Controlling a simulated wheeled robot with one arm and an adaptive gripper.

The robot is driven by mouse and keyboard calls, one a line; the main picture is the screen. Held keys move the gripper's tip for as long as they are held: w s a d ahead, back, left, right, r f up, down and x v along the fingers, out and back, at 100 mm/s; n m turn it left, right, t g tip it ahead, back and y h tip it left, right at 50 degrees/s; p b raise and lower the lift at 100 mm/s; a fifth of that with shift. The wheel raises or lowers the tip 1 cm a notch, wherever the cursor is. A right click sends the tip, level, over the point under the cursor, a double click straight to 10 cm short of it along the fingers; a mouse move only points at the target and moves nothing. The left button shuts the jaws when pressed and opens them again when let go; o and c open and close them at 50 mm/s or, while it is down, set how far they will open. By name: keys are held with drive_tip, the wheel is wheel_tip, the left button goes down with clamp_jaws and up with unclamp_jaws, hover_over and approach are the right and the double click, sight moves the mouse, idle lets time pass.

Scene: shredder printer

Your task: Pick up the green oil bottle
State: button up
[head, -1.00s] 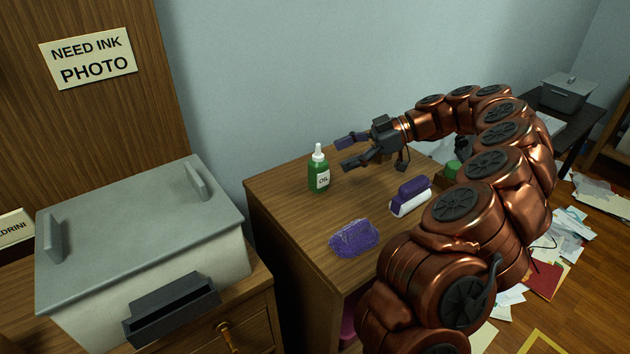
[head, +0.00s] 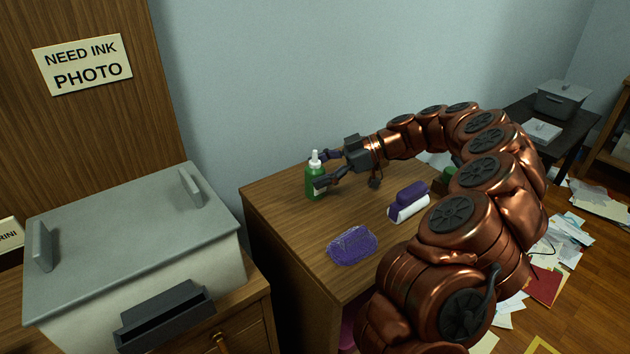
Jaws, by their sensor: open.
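The green oil bottle (head: 312,186) with a white dropper cap stands upright on the wooden table (head: 282,219), near its left back edge. My gripper (head: 322,168) reaches in from the right, its fingers open at the bottle. The near finger covers part of the bottle's label side, and the far finger shows behind the cap. I cannot tell whether either finger touches the bottle.
A purple cloth-like pad (head: 352,246) lies on the table in front. A purple and white eraser-like block (head: 408,202) lies to its right. A large grey-lidded box (head: 130,235) stands at left. Papers (head: 575,240) litter the floor at right.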

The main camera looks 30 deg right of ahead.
drive_tip(key=shift+w+a+f, duration=0.15)
drive_tip(key=shift+a+f, duration=0.05)
drive_tip(key=shift+a, duration=0.25)
clamp_jaws()
idle(0.4)
